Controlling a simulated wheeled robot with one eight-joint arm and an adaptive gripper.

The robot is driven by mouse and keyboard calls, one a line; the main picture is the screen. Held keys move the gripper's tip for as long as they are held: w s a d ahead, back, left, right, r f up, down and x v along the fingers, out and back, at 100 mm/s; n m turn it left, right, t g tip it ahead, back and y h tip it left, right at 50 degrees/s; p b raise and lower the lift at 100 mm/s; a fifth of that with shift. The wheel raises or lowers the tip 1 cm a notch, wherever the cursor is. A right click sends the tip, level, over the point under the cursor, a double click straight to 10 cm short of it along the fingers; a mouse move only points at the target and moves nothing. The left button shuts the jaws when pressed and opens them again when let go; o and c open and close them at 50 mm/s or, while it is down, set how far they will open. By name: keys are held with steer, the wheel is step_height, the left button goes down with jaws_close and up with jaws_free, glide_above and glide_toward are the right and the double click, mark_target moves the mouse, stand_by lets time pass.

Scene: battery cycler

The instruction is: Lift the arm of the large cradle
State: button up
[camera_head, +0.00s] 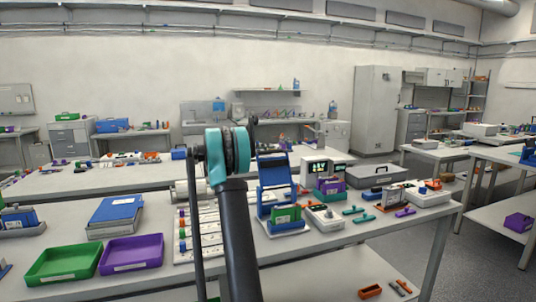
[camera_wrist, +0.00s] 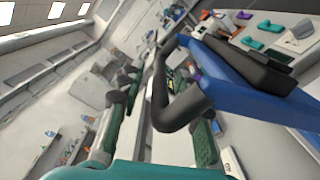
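The large cradle (camera_head: 285,225) stands on the near bench, right of my arm in the head view. Its blue arm (camera_head: 274,172) stands raised and tilted above the base. In the wrist view the blue arm (camera_wrist: 255,95) fills the right side, with a dark grey bent handle (camera_wrist: 172,112) at its end. My gripper (camera_wrist: 158,135) has green-padded fingers, spread apart, with the bend of the handle showing between them. I cannot tell whether either finger touches it. In the head view my arm hides most of the gripper.
A green tray (camera_head: 63,264) and a purple tray (camera_head: 132,254) lie at the left of the bench. A blue-lidded box (camera_head: 115,211) is behind them. A screened instrument (camera_head: 326,172) and several small parts crowd the cradle's right. The air above the bench is mostly clear.

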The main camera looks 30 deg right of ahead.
steer(key=shift+a, duration=0.1)
steer(key=v, duration=1.1)
steer(key=shift+w+a, duration=0.2)
steer(key=shift+a, duration=0.2)
